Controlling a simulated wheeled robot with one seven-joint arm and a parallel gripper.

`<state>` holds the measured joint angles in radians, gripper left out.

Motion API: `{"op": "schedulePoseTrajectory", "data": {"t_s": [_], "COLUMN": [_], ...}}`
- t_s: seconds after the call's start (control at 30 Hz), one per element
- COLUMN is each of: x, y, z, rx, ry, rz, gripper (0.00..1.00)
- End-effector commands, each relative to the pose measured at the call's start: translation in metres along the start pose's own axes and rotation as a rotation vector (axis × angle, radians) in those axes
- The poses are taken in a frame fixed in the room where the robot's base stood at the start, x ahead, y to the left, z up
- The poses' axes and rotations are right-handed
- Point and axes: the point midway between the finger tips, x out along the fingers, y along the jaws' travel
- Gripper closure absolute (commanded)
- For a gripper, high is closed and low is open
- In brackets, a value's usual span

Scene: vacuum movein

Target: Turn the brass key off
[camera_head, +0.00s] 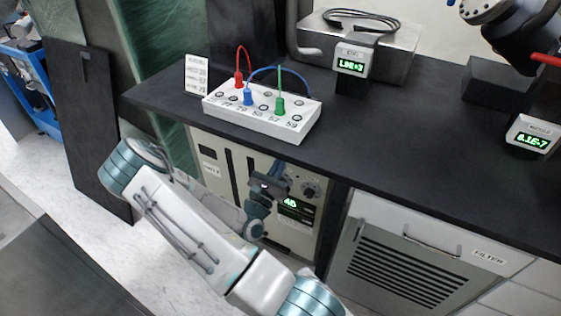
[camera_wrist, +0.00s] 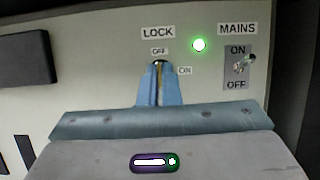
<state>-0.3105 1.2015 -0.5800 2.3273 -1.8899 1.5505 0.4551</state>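The brass key (camera_wrist: 159,67) shows as a thin brass sliver between my two blue fingers in the wrist view. It sits in the lock below the OFF mark (camera_wrist: 160,51), with the ON mark (camera_wrist: 185,70) to its right. The sliver looks upright, in line with OFF. My gripper (camera_wrist: 160,84) is at the lock, its fingers close together on either side of the key; most of the key is hidden by them. In the head view my gripper (camera_head: 270,184) is against the front of the beige unit (camera_head: 222,158) under the bench, and the key is hidden.
A green lamp (camera_wrist: 199,44) is lit right of the lock. The mains switch (camera_wrist: 243,64) stands further right. A dark handle (camera_wrist: 27,59) is on the left. Above, the black bench (camera_head: 400,128) carries a white socket box (camera_head: 248,113) with coloured plugs.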

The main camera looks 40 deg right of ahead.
Motion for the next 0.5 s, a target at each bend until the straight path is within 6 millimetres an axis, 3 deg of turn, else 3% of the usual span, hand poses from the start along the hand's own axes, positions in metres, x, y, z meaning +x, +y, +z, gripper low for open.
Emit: {"op": "schedulePoseTrajectory", "data": {"t_s": [0.17, 0.27, 0.3, 0.5], "x": [-0.0011, -0.0011, -0.001, -0.0006], "y": [-0.0003, -0.0002, -0.0002, -0.0001], "z": [-0.0011, -0.0011, -0.001, -0.0005], "rx": [-0.003, -0.002, -0.002, -0.001], "ry": [0.003, 0.003, 0.003, 0.001], "rz": [0.001, 0.001, 0.001, 0.0], "gripper": [1.0, 0.77, 0.75, 0.75]}}
